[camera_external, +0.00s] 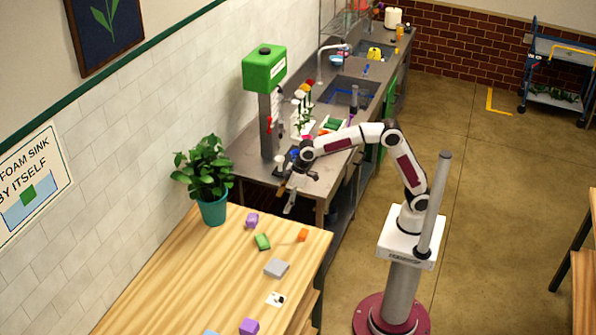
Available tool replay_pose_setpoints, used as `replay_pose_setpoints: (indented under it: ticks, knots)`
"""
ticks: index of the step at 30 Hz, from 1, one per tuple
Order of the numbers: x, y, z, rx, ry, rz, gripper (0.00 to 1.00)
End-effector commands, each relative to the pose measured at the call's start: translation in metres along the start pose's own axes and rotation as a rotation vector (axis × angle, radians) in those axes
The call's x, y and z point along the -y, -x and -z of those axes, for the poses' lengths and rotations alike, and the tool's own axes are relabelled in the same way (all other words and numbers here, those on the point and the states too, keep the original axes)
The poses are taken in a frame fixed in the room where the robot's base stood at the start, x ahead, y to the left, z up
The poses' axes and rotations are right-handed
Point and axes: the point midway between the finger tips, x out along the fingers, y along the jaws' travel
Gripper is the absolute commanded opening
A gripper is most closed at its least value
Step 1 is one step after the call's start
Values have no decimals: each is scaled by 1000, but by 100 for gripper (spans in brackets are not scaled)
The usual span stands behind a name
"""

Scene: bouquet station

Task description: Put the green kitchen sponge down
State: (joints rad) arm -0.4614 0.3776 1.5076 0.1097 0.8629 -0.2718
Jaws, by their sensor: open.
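My gripper (287,199) is open and seems empty. In this view it appears above and to the right of the green block, near the table's far end and the front of the steel counter. It is apart from the block. Its exact height cannot be told.
A green-topped machine (264,68) stands on the steel counter.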

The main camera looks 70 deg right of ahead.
Motion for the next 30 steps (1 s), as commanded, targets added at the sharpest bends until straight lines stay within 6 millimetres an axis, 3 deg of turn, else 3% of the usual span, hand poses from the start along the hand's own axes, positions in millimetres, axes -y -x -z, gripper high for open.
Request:
replay_pose_setpoints:
  ticks: [3, 15, 30]
  knots:
    - [-15, 28, -20, -7, -42, -20, 72]
    - [-47, 102, -96, -24, -176, -82, 72]
    - [-59, 165, -207, -46, -345, -161, 72]
